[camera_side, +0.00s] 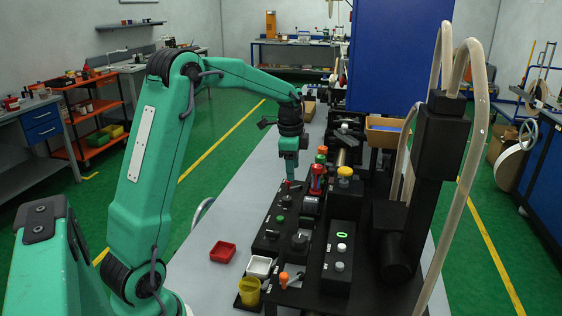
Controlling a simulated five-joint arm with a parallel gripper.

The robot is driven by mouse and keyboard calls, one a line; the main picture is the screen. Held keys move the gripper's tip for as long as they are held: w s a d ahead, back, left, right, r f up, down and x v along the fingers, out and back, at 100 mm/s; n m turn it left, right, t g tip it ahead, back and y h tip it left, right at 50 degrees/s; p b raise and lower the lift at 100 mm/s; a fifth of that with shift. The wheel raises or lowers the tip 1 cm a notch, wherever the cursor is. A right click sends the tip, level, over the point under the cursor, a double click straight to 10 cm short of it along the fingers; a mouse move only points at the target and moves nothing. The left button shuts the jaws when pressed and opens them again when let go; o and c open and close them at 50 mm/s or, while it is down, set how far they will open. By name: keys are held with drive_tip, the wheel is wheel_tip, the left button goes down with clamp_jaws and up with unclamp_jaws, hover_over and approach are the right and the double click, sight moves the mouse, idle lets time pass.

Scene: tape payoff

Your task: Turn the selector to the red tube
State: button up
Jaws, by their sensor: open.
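My gripper (290,178) points down over the far end of a black control panel (268,246); its open jaws are small and partly blurred here. A dark round knob (299,241) on the near part of the panel looks like a selector; which way it points is too small to tell. Another small control with a red part (291,184) sits just under my gripper; I cannot tell whether they touch. A red cylindrical part (317,180), perhaps the red tube, stands upright just right of my gripper.
A black column (436,150) with pale hoses rises at the right.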

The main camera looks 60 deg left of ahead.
drive_tip(key=m, duration=0.2)
hover_over(286, 198)
drive_tip(key=shift+g, duration=0.4)
wheel_tip(286, 198, down, 7)
drive_tip(key=shift+r, duration=0.1)
drive_tip(key=shift+f, duration=3.9)
drive_tip(key=c, duration=1)
